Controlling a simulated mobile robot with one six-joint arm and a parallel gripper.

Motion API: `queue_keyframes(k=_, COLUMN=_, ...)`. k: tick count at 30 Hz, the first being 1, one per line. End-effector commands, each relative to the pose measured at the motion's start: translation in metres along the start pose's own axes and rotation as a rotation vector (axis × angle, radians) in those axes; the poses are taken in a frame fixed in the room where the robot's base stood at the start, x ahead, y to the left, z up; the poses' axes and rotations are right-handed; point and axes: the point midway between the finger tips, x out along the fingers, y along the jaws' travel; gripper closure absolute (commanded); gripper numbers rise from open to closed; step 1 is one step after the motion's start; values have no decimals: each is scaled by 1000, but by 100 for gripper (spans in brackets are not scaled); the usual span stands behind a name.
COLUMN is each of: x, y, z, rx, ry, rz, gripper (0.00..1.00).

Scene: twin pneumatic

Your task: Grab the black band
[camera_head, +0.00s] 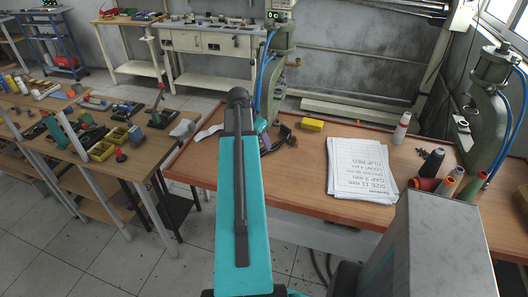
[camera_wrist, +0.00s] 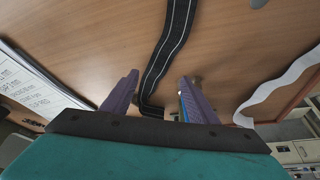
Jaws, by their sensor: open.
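In the wrist view, the black band (camera_wrist: 171,42) with pale lines along its length lies on the wooden tabletop. It runs from the top edge down towards the base of my gripper (camera_wrist: 158,79), whose two purple fingers stand apart. In the picture the band passes between the fingers. The fingers do not touch it visibly, and the height gap is hard to judge. The band's lower end is hidden behind the gripper body.
The workbench (camera_head: 300,190) has a raised rim. A white strip (camera_wrist: 275,88) curls at the right of the wrist view. Another table with tools is at left.

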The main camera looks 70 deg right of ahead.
Motion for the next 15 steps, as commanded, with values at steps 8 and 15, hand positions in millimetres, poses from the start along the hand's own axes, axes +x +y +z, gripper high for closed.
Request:
queue_keyframes(k=8, x=0, y=0, z=0, rx=1, ry=0, rz=0, gripper=46)
queue_keyframes(k=15, x=4, y=1, z=-2, rx=1, ry=-1, rz=2, gripper=46)
